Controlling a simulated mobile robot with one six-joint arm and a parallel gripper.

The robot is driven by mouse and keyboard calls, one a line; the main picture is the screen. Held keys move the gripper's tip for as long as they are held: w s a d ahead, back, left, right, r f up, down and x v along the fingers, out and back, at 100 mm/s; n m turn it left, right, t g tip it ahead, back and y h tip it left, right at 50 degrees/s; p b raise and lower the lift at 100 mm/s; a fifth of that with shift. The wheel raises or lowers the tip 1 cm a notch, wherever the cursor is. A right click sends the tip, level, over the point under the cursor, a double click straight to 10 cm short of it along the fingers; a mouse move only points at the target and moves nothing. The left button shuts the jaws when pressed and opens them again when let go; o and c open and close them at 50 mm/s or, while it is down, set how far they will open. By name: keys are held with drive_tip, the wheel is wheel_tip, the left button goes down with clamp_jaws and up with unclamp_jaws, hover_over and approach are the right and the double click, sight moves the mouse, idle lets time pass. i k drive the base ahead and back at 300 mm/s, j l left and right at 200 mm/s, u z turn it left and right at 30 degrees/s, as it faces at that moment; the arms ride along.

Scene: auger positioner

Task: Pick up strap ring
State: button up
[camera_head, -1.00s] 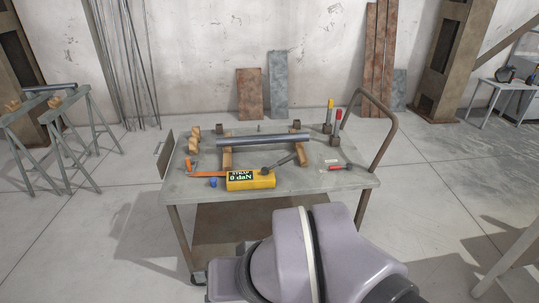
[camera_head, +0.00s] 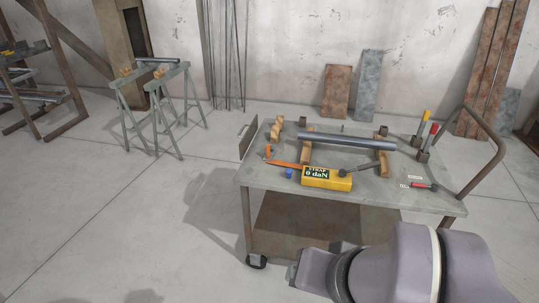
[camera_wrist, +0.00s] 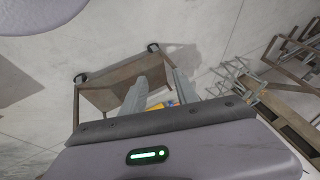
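In the head view an orange strap (camera_head: 287,164) lies on the cart top, running left from a yellow box (camera_head: 327,178) whose label reads "STRAP 0 daN". A small orange upright piece (camera_head: 267,151) stands at the strap's left end. It is too small to tell whether this is the strap ring. A small blue object (camera_head: 289,173) lies just left of the box. My gripper (camera_wrist: 158,82) shows in the wrist view with two grey fingers apart and nothing visible held. It is away from the strap; its fingers are hidden in the head view.
The cart (camera_head: 226,176) also carries a steel tube (camera_head: 345,140) on wooden blocks, a red-handled tool (camera_head: 424,186) and upright clamps (camera_head: 427,137) at right. Trestles (camera_head: 160,95) and a rack (camera_head: 40,75) stand left. Floor left of the cart is open.

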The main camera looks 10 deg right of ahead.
sight(268, 156)
drive_tip(key=i+u, duration=0.15)
drive_tip(key=i, duration=0.5)
drive_tip(key=i+l+u, duration=0.15)
drive_tip(key=i, duration=0.45)
drive_tip(key=i+l+u, duration=0.15)
drive_tip(key=i, duration=0.5)
